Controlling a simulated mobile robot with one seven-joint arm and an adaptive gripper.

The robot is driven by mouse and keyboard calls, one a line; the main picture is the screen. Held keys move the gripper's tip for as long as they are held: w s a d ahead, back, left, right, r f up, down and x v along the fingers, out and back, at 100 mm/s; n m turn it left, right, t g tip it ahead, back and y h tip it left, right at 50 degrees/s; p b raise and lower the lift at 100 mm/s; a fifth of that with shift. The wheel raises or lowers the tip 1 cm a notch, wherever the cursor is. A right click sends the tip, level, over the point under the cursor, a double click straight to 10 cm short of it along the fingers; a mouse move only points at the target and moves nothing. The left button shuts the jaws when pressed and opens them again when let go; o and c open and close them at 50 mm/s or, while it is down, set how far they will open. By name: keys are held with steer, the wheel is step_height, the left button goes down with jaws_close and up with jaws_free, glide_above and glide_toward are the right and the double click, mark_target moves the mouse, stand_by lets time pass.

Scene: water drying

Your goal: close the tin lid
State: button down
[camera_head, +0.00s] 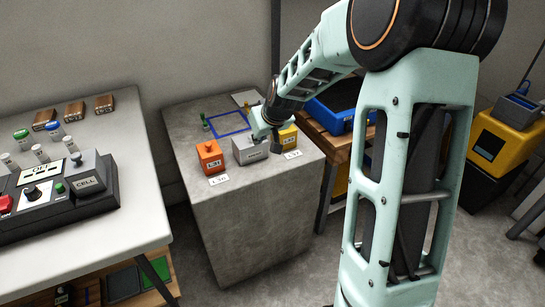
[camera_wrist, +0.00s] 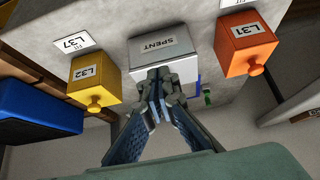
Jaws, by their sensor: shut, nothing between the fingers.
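The grey tin labelled SPENT (camera_head: 248,152) stands on the concrete block between an orange box and a yellow box. In the wrist view the tin (camera_wrist: 180,48) is ahead of me, its label upside down, with a paler face toward my fingers. My gripper (camera_head: 275,143) is shut and empty, at the right side of the tin's top in the head view. In the wrist view my gripper (camera_wrist: 158,74) has its fingertips together in front of the pale face and hides part of it. I cannot tell whether the fingertips touch the tin, nor how far its lid is open.
The orange box L31 (camera_head: 210,157) and yellow box L32 (camera_head: 288,136) stand close on either side. A blue outlined square (camera_head: 229,124) and a green piece (camera_head: 204,120) lie behind. A blue tray (camera_head: 335,112) is at right, a control panel (camera_head: 40,205) at left.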

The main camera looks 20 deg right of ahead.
steer(key=s+d+f+p, duration=0.1)
steer(key=s+d+f, duration=0.1)
steer(key=s, duration=0.7)
steer(key=shift+f, duration=0.15)
